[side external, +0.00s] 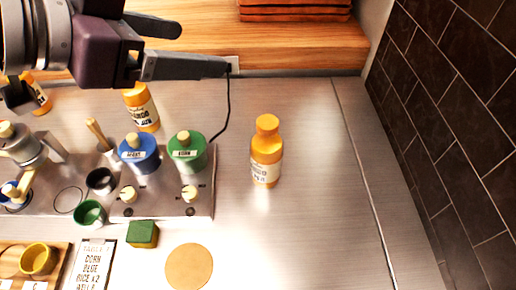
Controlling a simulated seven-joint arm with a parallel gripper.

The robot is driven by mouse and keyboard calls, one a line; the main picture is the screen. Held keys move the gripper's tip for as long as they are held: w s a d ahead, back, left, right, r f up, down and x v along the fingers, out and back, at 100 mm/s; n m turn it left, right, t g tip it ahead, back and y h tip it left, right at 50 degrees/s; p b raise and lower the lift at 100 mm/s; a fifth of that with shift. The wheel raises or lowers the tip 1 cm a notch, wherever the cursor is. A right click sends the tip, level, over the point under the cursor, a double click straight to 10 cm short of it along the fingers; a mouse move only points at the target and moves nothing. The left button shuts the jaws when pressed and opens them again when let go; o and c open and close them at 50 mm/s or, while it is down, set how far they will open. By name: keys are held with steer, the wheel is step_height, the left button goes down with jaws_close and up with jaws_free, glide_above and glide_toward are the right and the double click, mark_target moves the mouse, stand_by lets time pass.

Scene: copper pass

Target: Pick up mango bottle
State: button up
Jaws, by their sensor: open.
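A yellow-orange bottle (141,108) stands behind the blue and green canisters; its label seems to read MANGO, and its top is partly hidden by my gripper. A similar orange bottle (266,152) stands alone on the steel counter to the right; its label is too small to read. A third orange bottle (38,93) at the far left is partly hidden by my arm. My gripper (205,48) is at the upper left, its two fingers pointing right and apart, with nothing seen between them. In the picture it lies above the labelled bottle; its height is unclear.
A metal unit (205,205) holds a blue canister (139,153) and a green canister (187,152). A black cable (228,105) runs behind them. A green block (142,234), a round tan disc (189,266) and an order card (90,265) lie in front. Counter right of the lone bottle is clear, up to a tiled wall (465,120).

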mark_target(256, 152)
steer(key=s+d+m+g+h, duration=0.1)
steer(key=s+d+g+h, duration=0.15)
steer(key=d, duration=0.55)
steer(key=shift+t, duration=0.55)
steer(key=f, duration=1.9)
steer(key=shift+w+a, duration=0.1)
steer(key=shift+w, duration=0.15)
steer(key=x, duration=0.7)
steer(key=shift+w+a, duration=0.15)
steer(key=shift+w, duration=0.1)
steer(key=shift+r+h, duration=0.1)
steer(key=shift+h, duration=0.15)
jaws_close()
